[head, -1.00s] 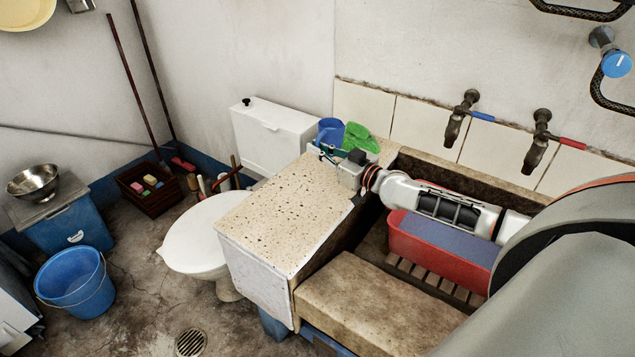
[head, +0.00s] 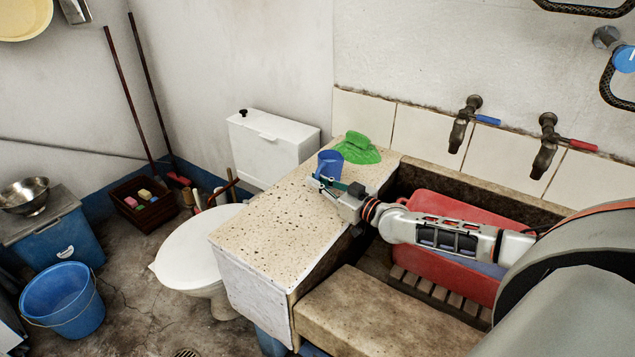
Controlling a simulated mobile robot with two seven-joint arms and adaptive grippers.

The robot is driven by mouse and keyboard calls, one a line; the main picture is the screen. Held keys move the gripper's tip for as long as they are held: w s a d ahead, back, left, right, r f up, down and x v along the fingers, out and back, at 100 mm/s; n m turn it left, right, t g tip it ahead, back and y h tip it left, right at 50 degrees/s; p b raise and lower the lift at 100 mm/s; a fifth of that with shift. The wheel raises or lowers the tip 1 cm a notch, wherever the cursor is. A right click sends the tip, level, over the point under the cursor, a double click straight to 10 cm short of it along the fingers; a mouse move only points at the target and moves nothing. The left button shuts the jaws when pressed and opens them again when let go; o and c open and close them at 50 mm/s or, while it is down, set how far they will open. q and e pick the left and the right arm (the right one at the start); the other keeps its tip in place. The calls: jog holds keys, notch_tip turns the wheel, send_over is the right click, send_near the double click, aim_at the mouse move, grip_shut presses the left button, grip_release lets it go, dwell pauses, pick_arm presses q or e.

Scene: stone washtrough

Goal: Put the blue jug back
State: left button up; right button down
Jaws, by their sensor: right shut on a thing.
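The blue jug (head: 329,163) is at the back part of the speckled stone slab (head: 262,222), left of the trough. It looks upright. My right gripper (head: 326,182) reaches in from the right and is shut on the jug from the near side, hiding its lower part. I cannot tell whether the jug's base touches the slab. My left gripper is out of view.
A green cloth-like thing (head: 357,148) lies just behind the jug. A red basin (head: 445,228) is in the trough under my right arm. Two taps (head: 463,124) stick out of the wall. A toilet (head: 195,242) stands left of the slab.

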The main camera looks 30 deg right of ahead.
jog(key=c, duration=2.6)
grip_release()
jog(key=shift+f, duration=0.2)
jog(key=o, duration=0.4)
jog(key=shift+r, duration=0.1)
jog(key=shift+o, duration=0.2)
jog(key=shift+s+f+b, duration=0.2)
jog(key=shift+f+b, duration=0.05)
jog(key=shift+b, duration=0.05)
jog(key=v, duration=0.2)
jog(key=p+v, duration=0.1)
jog(key=v, duration=0.1)
jog(key=r+v, duration=0.1)
jog(key=v, duration=0.1)
jog(key=shift+w+d+r+p, duration=0.1)
jog(key=shift+w+d+p, duration=0.05)
jog(key=shift+d+p, duration=0.2)
jog(key=shift+v, duration=0.75)
